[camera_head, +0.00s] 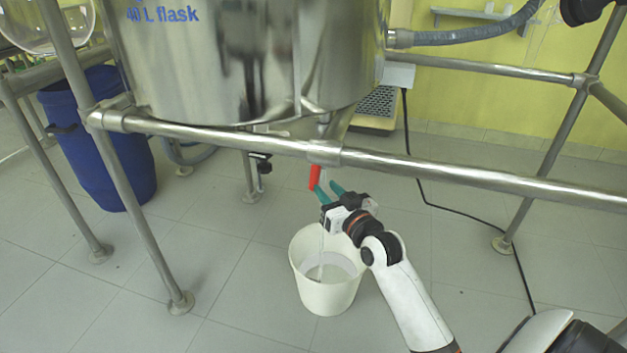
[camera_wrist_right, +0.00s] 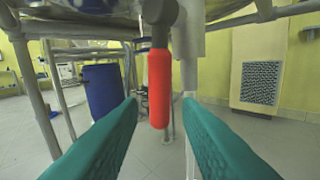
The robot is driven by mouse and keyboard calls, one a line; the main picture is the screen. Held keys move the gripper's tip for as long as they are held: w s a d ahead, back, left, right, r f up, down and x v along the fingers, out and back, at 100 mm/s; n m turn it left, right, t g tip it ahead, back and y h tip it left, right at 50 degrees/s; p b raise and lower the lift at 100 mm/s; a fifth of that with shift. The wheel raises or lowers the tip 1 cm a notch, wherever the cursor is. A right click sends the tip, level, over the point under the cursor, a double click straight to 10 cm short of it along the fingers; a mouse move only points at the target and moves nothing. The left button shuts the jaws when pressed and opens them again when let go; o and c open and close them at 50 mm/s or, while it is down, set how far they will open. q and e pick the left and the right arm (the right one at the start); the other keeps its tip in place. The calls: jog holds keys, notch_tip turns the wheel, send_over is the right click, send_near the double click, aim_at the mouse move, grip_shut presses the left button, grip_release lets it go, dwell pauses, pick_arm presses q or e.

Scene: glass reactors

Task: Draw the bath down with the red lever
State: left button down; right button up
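The red lever (camera_head: 315,177) hangs below the steel bath (camera_head: 255,60), under the front rail. In the right wrist view the red lever (camera_wrist_right: 160,88) points straight down beside a pale outlet pipe (camera_wrist_right: 188,45). My right gripper (camera_head: 329,191) is at the lever. Its teal fingers (camera_wrist_right: 160,102) are open, one to each side of the lever, with gaps showing. A white bucket (camera_head: 327,292) stands on the floor below. A thin pale streak, like a stream, runs from under the outlet into it. My left gripper is not in view.
A steel rail (camera_head: 440,172) crosses in front of the bath, above my right gripper. Frame legs (camera_head: 165,260) stand at the left. A blue drum (camera_head: 105,145) is behind them. A black cable (camera_head: 470,213) lies on the floor at the right.

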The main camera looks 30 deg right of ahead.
aim_at(317, 179)
jog(key=w, duration=0.2)
jog(key=w+b, duration=0.1)
jog(key=w, duration=0.1)
jog(key=w+b, duration=0.1)
jog(key=w, duration=0.1)
jog(key=shift+w+d, duration=0.25)
jog(key=shift+w, duration=0.15)
grip_shut()
